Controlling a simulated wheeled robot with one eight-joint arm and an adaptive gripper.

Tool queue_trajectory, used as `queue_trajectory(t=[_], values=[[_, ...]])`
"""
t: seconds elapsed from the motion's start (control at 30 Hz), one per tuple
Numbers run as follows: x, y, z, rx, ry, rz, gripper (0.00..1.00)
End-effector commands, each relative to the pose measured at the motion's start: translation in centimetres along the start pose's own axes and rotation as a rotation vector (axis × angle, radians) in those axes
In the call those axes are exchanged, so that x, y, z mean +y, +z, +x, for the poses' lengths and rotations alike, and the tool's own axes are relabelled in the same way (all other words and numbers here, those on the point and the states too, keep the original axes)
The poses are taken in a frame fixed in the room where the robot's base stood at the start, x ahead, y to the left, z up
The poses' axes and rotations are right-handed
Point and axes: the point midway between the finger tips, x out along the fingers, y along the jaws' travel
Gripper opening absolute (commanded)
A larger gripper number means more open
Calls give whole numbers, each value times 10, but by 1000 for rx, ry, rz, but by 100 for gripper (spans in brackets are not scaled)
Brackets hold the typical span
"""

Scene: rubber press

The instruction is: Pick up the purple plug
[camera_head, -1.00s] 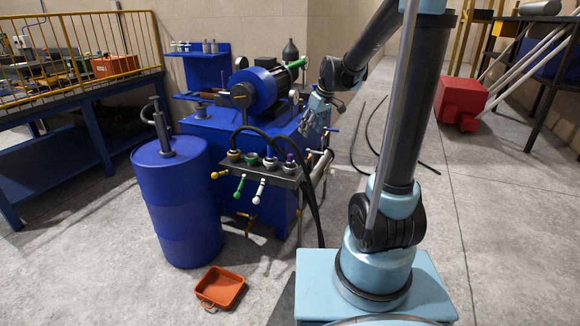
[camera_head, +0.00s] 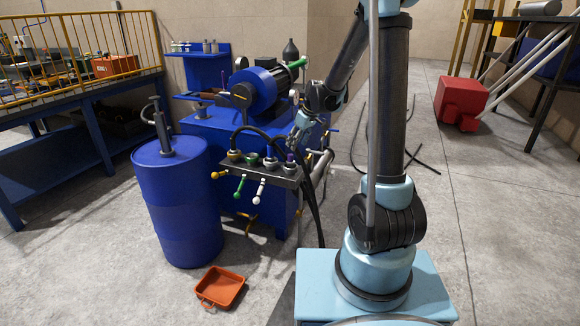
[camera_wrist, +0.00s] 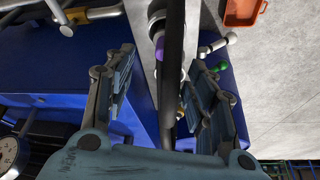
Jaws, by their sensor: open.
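The purple plug (camera_head: 290,157) sits at the right end of the row of fittings on the grey manifold (camera_head: 262,174) at the front of the blue machine. In the wrist view its purple band (camera_wrist: 159,47) shows just past the fingertips, partly hidden by a black hose (camera_wrist: 173,80). My gripper (camera_head: 297,147) is just above and beside the plug in the head view. In the wrist view my gripper (camera_wrist: 162,72) is open, its fingers either side of the hose. I cannot tell whether a finger touches the plug.
Other fittings and hoses crowd the manifold. Green (camera_head: 240,186) and white (camera_head: 259,190) valve handles stick out in front. A blue drum (camera_head: 178,205) stands left, an orange tray (camera_head: 220,288) lies on the floor. The blue machine (camera_head: 205,125) stands behind.

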Motion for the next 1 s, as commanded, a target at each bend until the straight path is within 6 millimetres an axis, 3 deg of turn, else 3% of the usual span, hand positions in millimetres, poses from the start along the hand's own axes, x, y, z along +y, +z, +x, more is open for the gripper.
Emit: queue_trajectory(t=[0.2, 0.57, 1.0], values=[[0, 0, 27, 0, 0, 1, 51], [0, 0, 46, 0, 1, 1, 51], [-4, 0, 90, 0, 1, 1, 51]])
